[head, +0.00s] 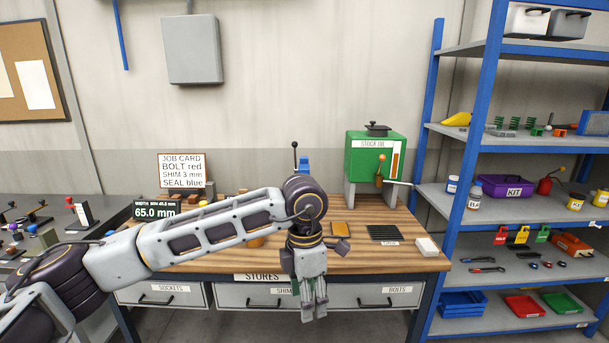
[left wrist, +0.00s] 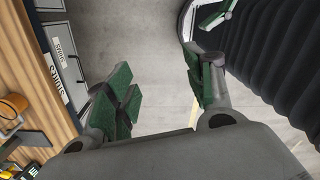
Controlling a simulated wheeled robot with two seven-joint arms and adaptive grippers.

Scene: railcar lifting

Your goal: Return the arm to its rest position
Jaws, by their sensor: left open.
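My left arm reaches in from the left in the head view, across the wooden bench (head: 390,262). My left gripper (head: 310,312) hangs down in front of the bench's front edge, before the drawers. In the left wrist view its green-padded fingers (left wrist: 160,95) are apart, with nothing between them but the grey floor. My right gripper is not seen for certain; a green-padded finger part (left wrist: 218,14) shows at the top of the left wrist view, but I cannot tell its state.
A green stock oil tank (head: 370,165) stands at the bench's back right. A job card (head: 181,170) and a 65.0 mm display (head: 155,210) are at the left. Blue shelving (head: 500,215) with a purple kit box (head: 506,187) stands right. Labelled drawers (head: 270,296) lie below the bench top.

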